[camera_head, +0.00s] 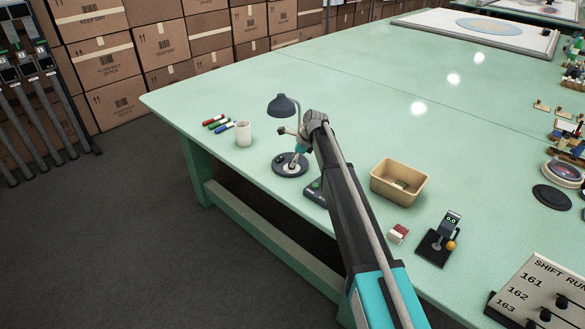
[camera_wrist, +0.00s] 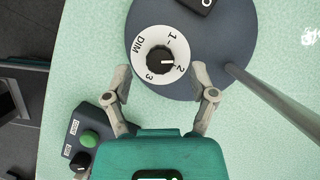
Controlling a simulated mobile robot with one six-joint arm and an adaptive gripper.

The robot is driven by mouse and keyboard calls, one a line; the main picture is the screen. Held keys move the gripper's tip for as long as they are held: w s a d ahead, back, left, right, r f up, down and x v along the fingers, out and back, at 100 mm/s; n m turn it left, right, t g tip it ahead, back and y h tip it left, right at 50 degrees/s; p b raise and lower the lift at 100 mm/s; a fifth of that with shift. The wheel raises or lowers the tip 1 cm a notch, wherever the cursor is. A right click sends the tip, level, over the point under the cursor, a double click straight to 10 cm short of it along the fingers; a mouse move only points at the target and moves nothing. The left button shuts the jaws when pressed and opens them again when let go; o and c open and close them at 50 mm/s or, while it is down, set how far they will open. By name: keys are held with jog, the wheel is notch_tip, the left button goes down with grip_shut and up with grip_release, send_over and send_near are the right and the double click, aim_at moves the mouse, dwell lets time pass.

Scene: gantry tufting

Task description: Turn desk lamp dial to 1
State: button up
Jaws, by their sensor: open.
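The desk lamp (camera_head: 284,107) stands near the table's left edge, its dark shade above a round dark base (camera_wrist: 210,85). In the wrist view, a black dial knob (camera_wrist: 160,60) sits on the base inside a white ring (camera_wrist: 140,62) marked DIM, 1, 2 and 3. The knob's white pointer line points right, toward the 2. My gripper (camera_wrist: 160,70) is open, with one finger on each side of the dial's lower part and gaps between fingers and knob. In the head view my gripper (camera_head: 298,150) is low over the lamp base, partly hidden.
A dark box with a green button (camera_wrist: 89,139) lies at the lower left in the wrist view. A white cup (camera_head: 243,133) and markers (camera_head: 217,124) are left of the lamp. A tan bin (camera_head: 399,182) stands to the right. The table's middle is clear.

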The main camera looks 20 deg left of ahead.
jog(key=shift+b+x, duration=0.65)
jog(key=shift+x, duration=0.35)
jog(key=shift+c, duration=0.2)
grip_shut()
